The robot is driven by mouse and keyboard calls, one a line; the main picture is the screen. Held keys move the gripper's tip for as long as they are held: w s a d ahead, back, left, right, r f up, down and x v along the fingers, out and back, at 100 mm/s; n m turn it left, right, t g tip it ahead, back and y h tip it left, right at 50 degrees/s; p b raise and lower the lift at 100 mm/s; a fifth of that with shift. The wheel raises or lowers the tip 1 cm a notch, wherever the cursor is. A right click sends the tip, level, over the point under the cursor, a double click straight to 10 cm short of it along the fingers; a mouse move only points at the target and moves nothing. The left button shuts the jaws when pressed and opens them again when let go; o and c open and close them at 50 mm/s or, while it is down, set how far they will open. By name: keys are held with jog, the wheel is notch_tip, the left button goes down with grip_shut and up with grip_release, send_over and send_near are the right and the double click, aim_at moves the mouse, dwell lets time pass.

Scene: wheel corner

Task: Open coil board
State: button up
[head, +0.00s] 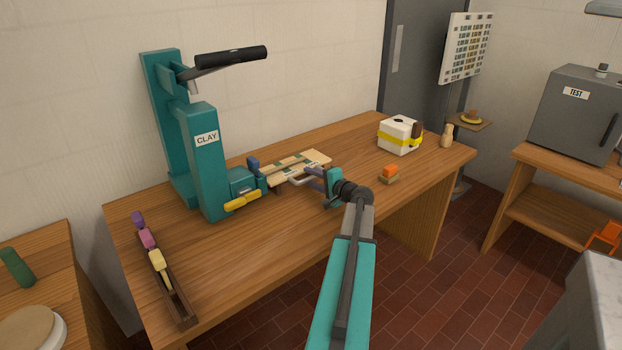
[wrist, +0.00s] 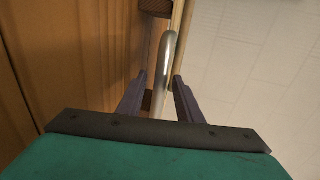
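The coil board (head: 316,158) is a pale wooden board with dark green strips, lying on the table to the right of the teal clay press. A pale metal handle (head: 298,181) shows at its near side. My gripper (head: 309,178) is at this handle, with purple-grey fingers pointing left toward the board. In the wrist view my gripper (wrist: 159,77) has its fingers apart. The curved metal handle (wrist: 166,62) passes between them, with gaps visible beside it. Whether a finger touches it is not clear. The board's near edge is partly hidden by handle and fingers.
The teal press (head: 208,160) labelled CLAY stands left of the board. An orange-topped block (head: 389,171) and a white box with a yellow band (head: 398,135) are to the right. A dark rack (head: 172,288) with coloured pieces lies front left. The front middle of the table is clear.

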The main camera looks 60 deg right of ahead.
jog(key=shift+w, duration=0.1)
grip_shut()
jog(key=shift+a, duration=0.1)
